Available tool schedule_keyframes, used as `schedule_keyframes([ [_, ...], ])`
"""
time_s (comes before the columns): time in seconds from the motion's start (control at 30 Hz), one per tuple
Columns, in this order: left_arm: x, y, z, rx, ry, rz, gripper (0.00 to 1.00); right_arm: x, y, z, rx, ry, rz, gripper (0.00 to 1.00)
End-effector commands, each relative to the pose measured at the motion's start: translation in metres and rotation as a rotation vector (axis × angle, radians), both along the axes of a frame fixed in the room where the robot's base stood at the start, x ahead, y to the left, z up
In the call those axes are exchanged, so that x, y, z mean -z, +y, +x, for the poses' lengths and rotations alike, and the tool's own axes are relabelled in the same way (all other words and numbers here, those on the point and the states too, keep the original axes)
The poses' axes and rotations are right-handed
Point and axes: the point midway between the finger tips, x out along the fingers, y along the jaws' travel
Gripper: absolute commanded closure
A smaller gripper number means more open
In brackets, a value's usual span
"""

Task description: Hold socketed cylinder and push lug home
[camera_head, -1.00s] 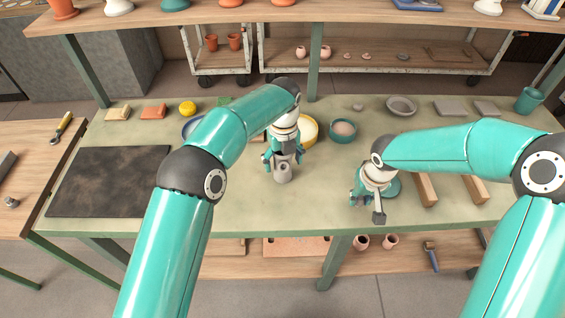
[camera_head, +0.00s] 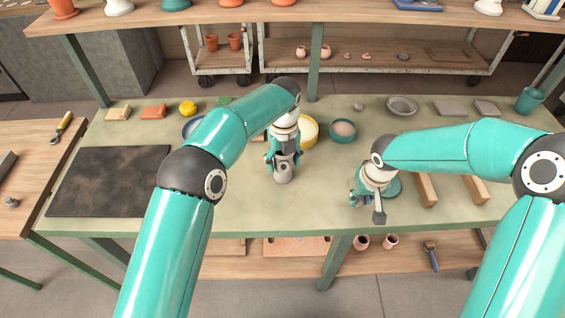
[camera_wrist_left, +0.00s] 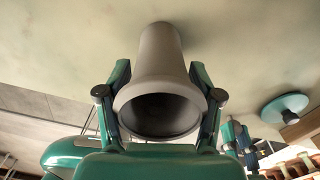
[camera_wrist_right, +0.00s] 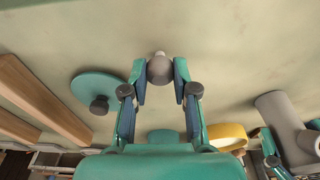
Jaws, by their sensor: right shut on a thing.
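A teal disc with a dark knob (camera_wrist_right: 97,84) lies near my right gripper. Two wooden bars (camera_head: 427,190) lie to the right. A yellow bowl (camera_head: 309,131) and a teal bowl (camera_head: 343,131) stand behind. A dark board (camera_head: 110,180) lies left. The bench between the grippers is clear.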

Motion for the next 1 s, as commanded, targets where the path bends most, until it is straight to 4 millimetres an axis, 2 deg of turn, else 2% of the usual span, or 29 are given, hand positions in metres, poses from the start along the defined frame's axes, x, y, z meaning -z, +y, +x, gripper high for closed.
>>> schedule_keyframes([
  [0.03,0.000,0.000,0.000,0.000,0.000,0.000,0.23,0.000,0.000,0.000,0.000,0.000,0.000,1.00],
  [0.1,0.000,0.000,0.000,0.000,0.000,0.000,0.11,0.000,0.000,0.000,0.000,0.000,0.000,1.00],
  [0.43,0.000,-0.001,0.000,0.001,0.000,0.000,0.11,0.000,0.000,0.000,0.001,0.000,0.000,1.00],
  [0.57,-0.006,-0.001,0.001,0.001,-0.002,0.000,0.11,0.000,-0.001,0.000,0.001,0.000,0.000,1.00],
  [0.77,-0.036,-0.002,0.001,0.001,-0.005,-0.003,0.11,0.000,-0.001,0.000,0.001,0.000,0.000,1.00],
  [1.0,-0.087,-0.002,0.001,0.001,-0.005,-0.002,0.11,0.000,-0.001,0.000,0.002,0.000,0.000,1.00],
])
